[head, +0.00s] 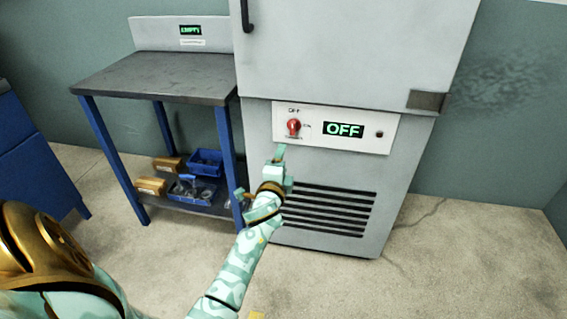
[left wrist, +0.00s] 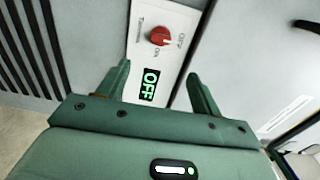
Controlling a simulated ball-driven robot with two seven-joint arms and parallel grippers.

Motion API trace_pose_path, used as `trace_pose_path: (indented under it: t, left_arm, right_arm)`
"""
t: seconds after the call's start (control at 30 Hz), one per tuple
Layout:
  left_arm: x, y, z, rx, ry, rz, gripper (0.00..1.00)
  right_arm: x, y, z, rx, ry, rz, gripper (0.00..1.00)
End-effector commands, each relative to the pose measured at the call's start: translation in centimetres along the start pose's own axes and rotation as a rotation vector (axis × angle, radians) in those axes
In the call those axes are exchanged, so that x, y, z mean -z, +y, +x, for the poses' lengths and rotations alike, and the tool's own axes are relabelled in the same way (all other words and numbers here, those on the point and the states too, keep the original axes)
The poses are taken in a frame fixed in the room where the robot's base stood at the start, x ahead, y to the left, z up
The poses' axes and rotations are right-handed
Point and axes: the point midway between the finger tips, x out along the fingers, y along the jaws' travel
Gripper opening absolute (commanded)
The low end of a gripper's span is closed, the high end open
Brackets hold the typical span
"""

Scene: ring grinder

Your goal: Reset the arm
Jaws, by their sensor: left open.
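My left arm reaches up from the bottom of the head view. Its pale green gripper (head: 279,156) is in front of the grey machine (head: 345,58), just below the white control panel (head: 364,146). The red knob (head: 293,126) is slightly above the fingertips. The panel display (head: 343,130) reads OFF in green. In the left wrist view the gripper (left wrist: 160,85) is open, with nothing between its fingers. The red knob (left wrist: 159,36) and the OFF display (left wrist: 150,84) show beyond the fingers, apart from them. My right gripper is not in view.
A workbench (head: 150,76) with blue legs and a bare dark top stands left of the machine. Blue bins (head: 205,162) and brown boxes (head: 150,186) are on its lower shelf. Dark vent slots (head: 325,207) are below the panel. The concrete floor (head: 470,260) is clear at the right.

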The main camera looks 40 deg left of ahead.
Motion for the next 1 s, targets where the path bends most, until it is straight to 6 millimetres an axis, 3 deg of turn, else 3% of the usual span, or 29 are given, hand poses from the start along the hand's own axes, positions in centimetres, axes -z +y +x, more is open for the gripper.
trace_pose_path:
  t: [0.47, 0.57, 0.67, 0.77, 0.8, 0.87, 1.0]
  left_arm:
    - [0.0, 0.0, 0.0, 0.000, 0.000, -0.005, 0.65]
    - [0.1, 0.6, 0.0, -0.016, 0.004, -0.115, 0.65]
    - [2.2, 5.7, -0.6, -0.139, 0.035, -0.321, 0.65]
    - [4.2, 13.2, -3.3, -0.323, 0.051, -0.485, 0.65]
    - [4.8, 16.5, -5.0, -0.403, 0.046, -0.539, 0.65]
    - [5.1, 21.3, -8.0, -0.521, 0.026, -0.605, 0.65]
    - [4.4, 31.0, -16.6, -0.775, -0.061, -0.705, 0.65]
  right_arm:
    - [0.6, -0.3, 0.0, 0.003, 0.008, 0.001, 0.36]
    - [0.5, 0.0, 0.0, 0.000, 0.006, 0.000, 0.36]
    - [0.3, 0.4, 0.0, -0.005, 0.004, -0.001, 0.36]
    - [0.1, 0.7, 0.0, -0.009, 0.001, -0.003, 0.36]
    - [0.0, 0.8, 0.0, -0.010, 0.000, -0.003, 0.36]
    - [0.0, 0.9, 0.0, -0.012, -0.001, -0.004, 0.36]
    - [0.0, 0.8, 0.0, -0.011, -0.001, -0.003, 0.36]
